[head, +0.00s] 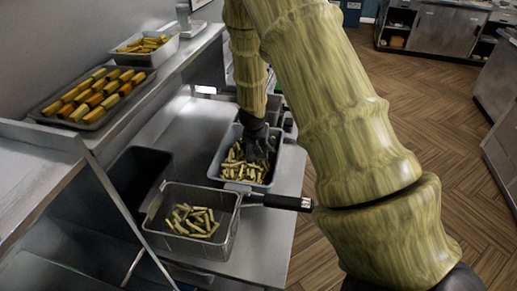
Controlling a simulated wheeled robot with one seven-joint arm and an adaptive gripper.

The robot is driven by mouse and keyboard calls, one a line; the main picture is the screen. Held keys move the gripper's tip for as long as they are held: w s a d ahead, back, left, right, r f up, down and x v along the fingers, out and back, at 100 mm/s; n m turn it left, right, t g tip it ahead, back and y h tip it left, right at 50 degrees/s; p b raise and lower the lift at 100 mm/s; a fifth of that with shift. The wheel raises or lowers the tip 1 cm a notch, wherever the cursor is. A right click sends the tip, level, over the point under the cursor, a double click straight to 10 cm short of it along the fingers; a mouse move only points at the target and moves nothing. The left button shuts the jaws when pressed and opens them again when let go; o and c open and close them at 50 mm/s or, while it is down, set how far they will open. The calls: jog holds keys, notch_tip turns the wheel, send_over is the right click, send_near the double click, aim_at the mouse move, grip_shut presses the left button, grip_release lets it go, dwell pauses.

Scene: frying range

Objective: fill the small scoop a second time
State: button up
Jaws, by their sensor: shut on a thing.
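My gripper (259,146) is dark and reaches down into a metal pan of pale cut fries (241,173) on the steel counter. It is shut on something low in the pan. The held thing, by its place the small scoop, is hidden by the gripper and the fries, so I cannot tell how full it is. A wire fry basket (163,243) with a black handle (287,202) stands in front of the pan. Several loose fries (194,220) lie in the basket.
A dark empty well (138,176) lies left of the pan. A raised steel shelf (28,178) at the left carries a tray of thick yellow and orange sticks (97,96) and a smaller tub of fries (146,44). Open wooden floor (410,131) lies right of the counter.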

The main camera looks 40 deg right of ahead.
jog(key=shift+w+d+p, duration=0.45)
jog(key=shift+w+d, duration=0.35)
jog(key=shift+d, duration=0.05)
jog(key=shift+w+d+f, duration=0.1)
jog(key=shift+r+b, duration=0.45)
jog(key=shift+b, duration=0.85)
jog(key=shift+s+a+r+t+h+b, duration=0.15)
jog(key=shift+r+t+h+b, duration=0.2)
jog(key=shift+b, duration=0.6)
jog(key=shift+s+a+r+t+h+b, duration=0.1)
jog(key=shift+r+b, duration=0.4)
jog(key=shift+b, duration=0.5)
jog(key=shift+s+a+r+t+h+b, duration=0.15)
jog(key=shift+r+h+b, duration=0.2)
jog(key=shift+b, duration=0.6)
jog(key=shift+s+a+r+t+h+b, duration=0.15)
jog(key=shift+r+t+h+b, duration=0.2)
jog(key=shift+r+b, duration=0.95)
jog(key=shift+a+r+t+h+b, duration=0.15)
jog(key=shift+r+t+h+b, duration=0.15)
jog(key=shift+b, duration=1.2)
jog(key=shift+t+h, duration=0.55)
jog(key=shift+b+v, duration=1.3)
jog(key=shift+v, duration=0.95)
